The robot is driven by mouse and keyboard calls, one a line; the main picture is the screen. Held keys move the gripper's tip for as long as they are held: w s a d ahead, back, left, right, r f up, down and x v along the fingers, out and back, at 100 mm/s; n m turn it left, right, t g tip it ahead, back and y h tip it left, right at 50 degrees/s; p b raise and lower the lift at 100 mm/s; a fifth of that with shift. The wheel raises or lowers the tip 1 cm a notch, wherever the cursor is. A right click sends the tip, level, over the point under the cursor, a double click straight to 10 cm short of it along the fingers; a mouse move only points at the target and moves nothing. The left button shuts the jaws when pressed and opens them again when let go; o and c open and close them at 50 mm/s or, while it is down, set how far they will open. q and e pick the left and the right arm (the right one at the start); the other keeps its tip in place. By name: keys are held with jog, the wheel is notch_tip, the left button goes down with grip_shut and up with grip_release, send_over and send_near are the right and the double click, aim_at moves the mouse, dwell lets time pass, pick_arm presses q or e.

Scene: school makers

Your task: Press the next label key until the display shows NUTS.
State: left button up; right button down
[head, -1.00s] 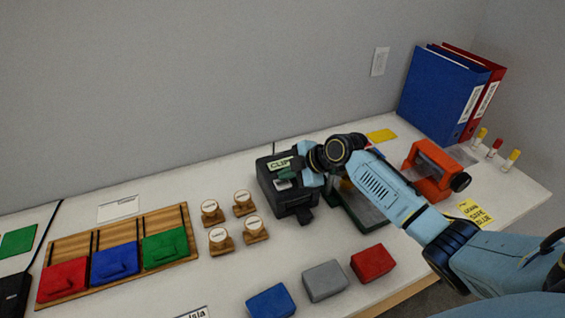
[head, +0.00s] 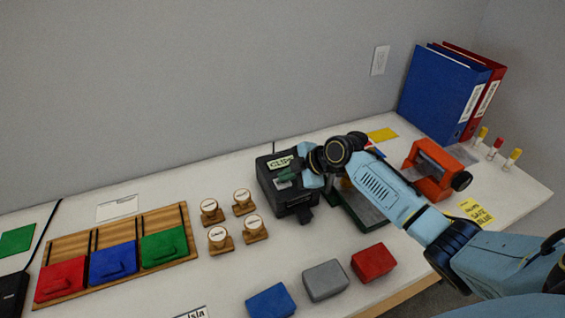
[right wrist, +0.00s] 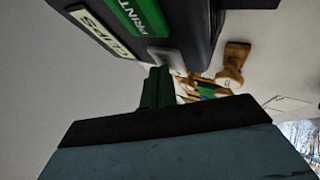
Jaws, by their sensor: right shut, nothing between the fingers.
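The label machine (head: 268,178) is a dark box at the back middle of the table. Its display (head: 279,163) reads CLIPS; the same word shows in the right wrist view (right wrist: 103,35). A green key marked PRINT (right wrist: 140,15) sits beside the display in that view. My left gripper is not in view.
Several round-topped wooden stamps (head: 219,238) stand left of the machine. Blue, grey (head: 325,280) and red blocks lie in front. A wooden tray (head: 120,285) with red, blue and green lidded boxes is at left. An orange device (head: 432,170) and binders (head: 440,95) are at right.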

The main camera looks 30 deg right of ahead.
aim_at(287, 183)
jog(key=shift+f, duration=0.1)
dwell(0.3)
jog(key=shift+r+p, duration=0.35)
jog(key=shift+r, duration=0.2)
notch_tip(287, 183, up, 6)
jog(key=p, duration=0.4)
jog(key=shift+p, duration=0.4)
dwell(0.5)
